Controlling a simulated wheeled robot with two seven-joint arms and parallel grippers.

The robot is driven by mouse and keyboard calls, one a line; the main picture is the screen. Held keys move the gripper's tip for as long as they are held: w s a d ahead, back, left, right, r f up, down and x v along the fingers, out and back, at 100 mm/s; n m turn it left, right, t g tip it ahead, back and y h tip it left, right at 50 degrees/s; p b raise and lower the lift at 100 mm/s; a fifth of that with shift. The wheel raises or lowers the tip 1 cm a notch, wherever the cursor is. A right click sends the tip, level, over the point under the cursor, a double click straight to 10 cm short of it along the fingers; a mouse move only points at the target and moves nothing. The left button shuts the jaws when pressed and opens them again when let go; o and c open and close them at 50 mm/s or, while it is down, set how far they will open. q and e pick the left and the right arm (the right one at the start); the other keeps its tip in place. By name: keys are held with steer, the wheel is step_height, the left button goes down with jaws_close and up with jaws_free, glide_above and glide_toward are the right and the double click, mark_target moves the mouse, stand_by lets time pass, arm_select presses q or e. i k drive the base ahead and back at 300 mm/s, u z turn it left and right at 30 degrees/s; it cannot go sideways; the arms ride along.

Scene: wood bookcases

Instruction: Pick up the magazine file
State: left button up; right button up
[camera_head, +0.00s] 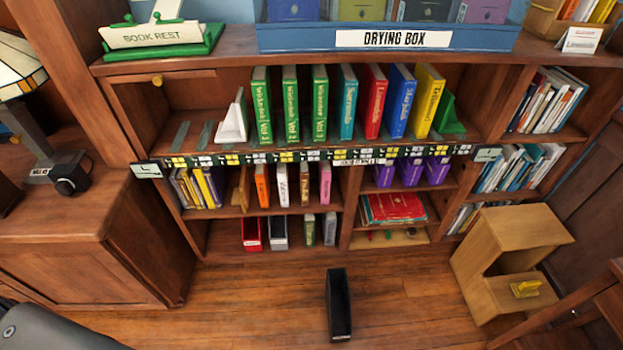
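A black, narrow, open-topped box that looks like a magazine file (339,305) stands on the wooden floor in front of the bookcase, at the lower middle of the head view. Its dark inside looks empty. Nothing touches it. A red file-like box (251,234) and a grey one (278,233) stand on the bottom shelf behind it. Neither of my grippers is in view.
The bookcase (300,160) fills the back, with upright books on its shelves. A wooden step stool (512,240) stands on the floor at the right. A wooden cabinet (75,235) with a lamp (25,110) is at the left. Floor around the black file is clear.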

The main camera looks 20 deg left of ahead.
mark_target(337, 293)
steer(key=z, duration=2.35)
steer(key=k, duration=1.8)
steer(key=u, duration=2)
